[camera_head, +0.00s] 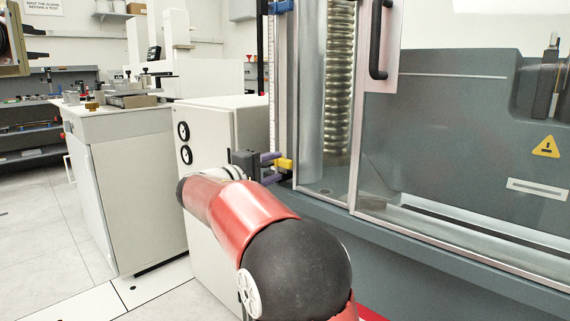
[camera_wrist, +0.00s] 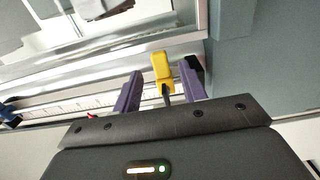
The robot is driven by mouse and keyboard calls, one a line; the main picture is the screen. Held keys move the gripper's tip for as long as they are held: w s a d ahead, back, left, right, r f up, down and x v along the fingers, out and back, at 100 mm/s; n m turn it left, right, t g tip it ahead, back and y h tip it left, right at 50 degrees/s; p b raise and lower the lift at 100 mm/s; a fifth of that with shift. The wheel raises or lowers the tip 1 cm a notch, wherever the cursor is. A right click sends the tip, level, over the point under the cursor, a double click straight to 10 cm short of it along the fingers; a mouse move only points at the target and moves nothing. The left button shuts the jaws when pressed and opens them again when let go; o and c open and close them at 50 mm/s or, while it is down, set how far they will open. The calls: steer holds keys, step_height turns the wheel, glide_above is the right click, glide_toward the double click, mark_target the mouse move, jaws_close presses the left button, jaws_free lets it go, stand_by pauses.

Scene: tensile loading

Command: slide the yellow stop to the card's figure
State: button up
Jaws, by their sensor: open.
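The yellow stop (camera_head: 285,164) is a small block on the upright rail at the left edge of the testing machine, low down. In the wrist view the yellow stop (camera_wrist: 161,68) lies between the two purple fingers of my gripper (camera_wrist: 163,80), with a gap showing on its left side. In the head view my gripper (camera_head: 270,167) is open, at the left of the stop. A white scale (camera_wrist: 72,105) with marks runs along the rail in the wrist view. A small red mark shows by it. I cannot make out a card with a figure.
A blue block (camera_head: 281,6) sits high on the same rail. The clear door (camera_head: 378,100) with a black handle stands right of the rail. A white cabinet (camera_head: 215,130) stands close behind my arm at left. Open floor lies further left.

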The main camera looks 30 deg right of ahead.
mark_target(284, 164)
steer(key=x, duration=0.4)
steer(key=shift+w+d, duration=0.15)
steer(key=shift+d, duration=0.2)
steer(key=shift+c, duration=0.3)
jaws_close()
